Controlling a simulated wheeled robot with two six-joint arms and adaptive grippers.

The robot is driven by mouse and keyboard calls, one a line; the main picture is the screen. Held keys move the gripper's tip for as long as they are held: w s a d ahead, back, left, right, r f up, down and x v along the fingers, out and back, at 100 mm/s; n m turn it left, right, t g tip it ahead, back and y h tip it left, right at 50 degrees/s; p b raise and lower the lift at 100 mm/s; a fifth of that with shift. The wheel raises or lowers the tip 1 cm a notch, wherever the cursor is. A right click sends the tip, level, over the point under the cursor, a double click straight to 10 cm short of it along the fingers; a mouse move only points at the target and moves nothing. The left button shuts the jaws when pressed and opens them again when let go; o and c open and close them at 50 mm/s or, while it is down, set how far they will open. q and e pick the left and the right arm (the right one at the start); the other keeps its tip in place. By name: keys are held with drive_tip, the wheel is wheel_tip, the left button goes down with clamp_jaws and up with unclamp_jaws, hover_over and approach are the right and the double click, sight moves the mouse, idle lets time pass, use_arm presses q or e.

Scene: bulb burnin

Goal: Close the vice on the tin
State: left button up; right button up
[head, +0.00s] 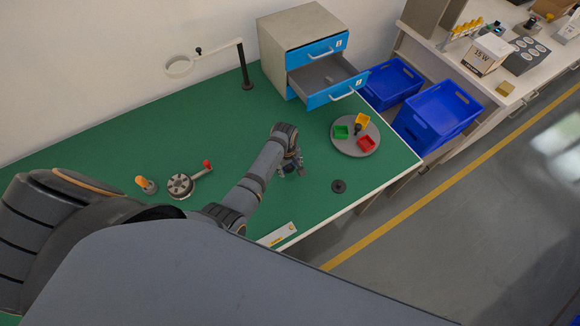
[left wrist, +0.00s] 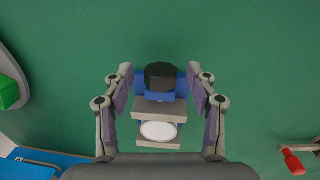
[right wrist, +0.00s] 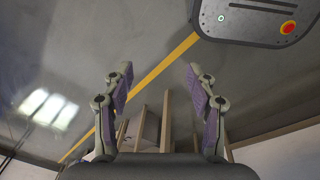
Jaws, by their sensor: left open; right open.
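The vice, with a blue body (left wrist: 179,84), grey jaws (left wrist: 158,108) and a black knob (left wrist: 160,76), is in the middle of the left wrist view. The pale round top of the tin (left wrist: 158,131) shows between its two grey jaws; whether they touch it I cannot tell. My left gripper (left wrist: 160,72) is open, its fingers on either side of the vice and knob, apparently not gripping. In the head view my left gripper (head: 291,168) hides most of the vice. My right gripper (right wrist: 158,72) is open and empty, with the floor behind it.
A round tray (head: 342,148) with coloured bins and a black disc (head: 338,186) are right of the left gripper. A round device (head: 180,186) with a red-ended lever is left. An open drawer (head: 327,78) stands behind. Green table is clear between.

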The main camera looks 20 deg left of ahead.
use_arm(q)
drive_tip(key=shift+f, duration=0.2)
drive_tip(key=shift+s+d, duration=0.1)
drive_tip(key=shift+c, duration=1.1)
drive_tip(key=c, duration=0.9)
drive_tip(key=shift+r, duration=0.1)
drive_tip(key=shift+c, duration=0.2)
drive_tip(key=shift+d+g+y, duration=0.1)
drive_tip(key=shift+g+y, duration=0.5)
drive_tip(key=shift+g, duration=0.1)
use_arm(e)
drive_tip(key=shift+s, duration=0.65)
drive_tip(key=shift+r, duration=0.1)
use_arm(q)
drive_tip(key=o, duration=1.2)
drive_tip(key=shift+c, duration=0.2)
use_arm(e)
drive_tip(key=shift+a, duration=0.2)
